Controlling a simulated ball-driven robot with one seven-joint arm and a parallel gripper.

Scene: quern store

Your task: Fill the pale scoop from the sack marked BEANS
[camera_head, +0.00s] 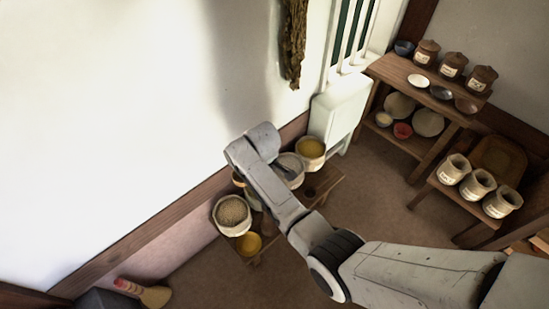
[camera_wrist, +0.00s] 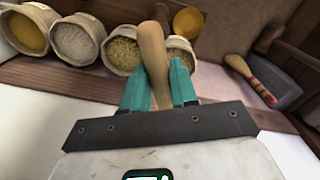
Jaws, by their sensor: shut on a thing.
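My gripper (camera_wrist: 161,78) has teal fingers shut on a pale wooden handle (camera_wrist: 152,55), probably the scoop's. Its bowl cannot be made out. Beyond it in the wrist view stand open sacks: one with yellow contents (camera_wrist: 25,34), one greyish white (camera_wrist: 75,43), one with yellowish grains (camera_wrist: 123,54) and one brownish (camera_wrist: 181,50), partly behind the handle. In the head view my arm hides the gripper and part of the sack row. The brownish sack (camera_head: 232,214) and yellow sack (camera_head: 310,148) show at the ends. No BEANS mark is readable.
A round yellow thing (camera_head: 248,243) is at the near end of the low bench (camera_head: 325,182). Shelves (camera_head: 447,113) with jars and bowls, and several labelled pots (camera_head: 478,184), stand right. Open floor lies between.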

